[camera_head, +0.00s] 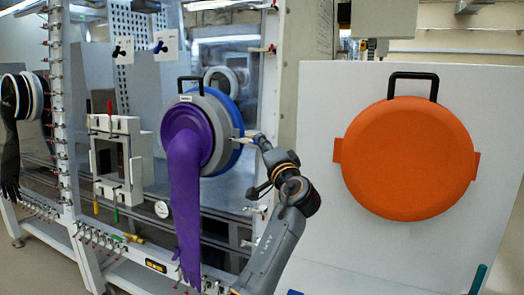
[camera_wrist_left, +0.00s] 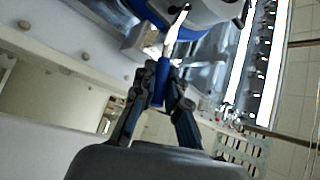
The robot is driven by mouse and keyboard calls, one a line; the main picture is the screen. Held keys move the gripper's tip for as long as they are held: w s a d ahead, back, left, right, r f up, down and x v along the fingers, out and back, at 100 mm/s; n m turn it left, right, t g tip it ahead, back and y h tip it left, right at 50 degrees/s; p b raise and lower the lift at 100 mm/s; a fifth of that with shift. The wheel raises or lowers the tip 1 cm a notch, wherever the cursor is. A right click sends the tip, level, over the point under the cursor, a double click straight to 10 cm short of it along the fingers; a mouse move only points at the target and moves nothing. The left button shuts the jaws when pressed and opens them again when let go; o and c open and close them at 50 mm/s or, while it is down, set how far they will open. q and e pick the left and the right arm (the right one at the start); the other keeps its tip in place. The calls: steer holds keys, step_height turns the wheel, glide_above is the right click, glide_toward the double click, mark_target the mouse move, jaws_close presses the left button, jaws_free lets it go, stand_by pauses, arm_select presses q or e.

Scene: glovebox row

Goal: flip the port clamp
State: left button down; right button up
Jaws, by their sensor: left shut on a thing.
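The glove port (camera_head: 215,100) is a round grey ring with a blue rim, and a purple glove (camera_head: 184,190) hangs down from it. The port clamp shows in the left wrist view as a small blue handle (camera_wrist_left: 161,85) beside the port's edge, with bright metal above it. My left gripper (camera_head: 251,138) is at the right edge of the port. In the left wrist view its two fingers (camera_wrist_left: 163,92) are shut on the blue handle. In the head view the clamp is too small to make out clearly. My right gripper is not in view.
A large orange round cover (camera_head: 410,158) with a black handle is on a white panel (camera_head: 325,215) at the right. A white framed box (camera_head: 118,160) is left of the port. A black glove (camera_head: 9,150) hangs from another port at the far left.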

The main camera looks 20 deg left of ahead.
arm_select(q)
steer(key=shift+d+f, duration=0.1)
steer(key=c, duration=1.3)
jaws_free()
steer(key=shift+c, duration=0.2)
steer(key=v, duration=1.2)
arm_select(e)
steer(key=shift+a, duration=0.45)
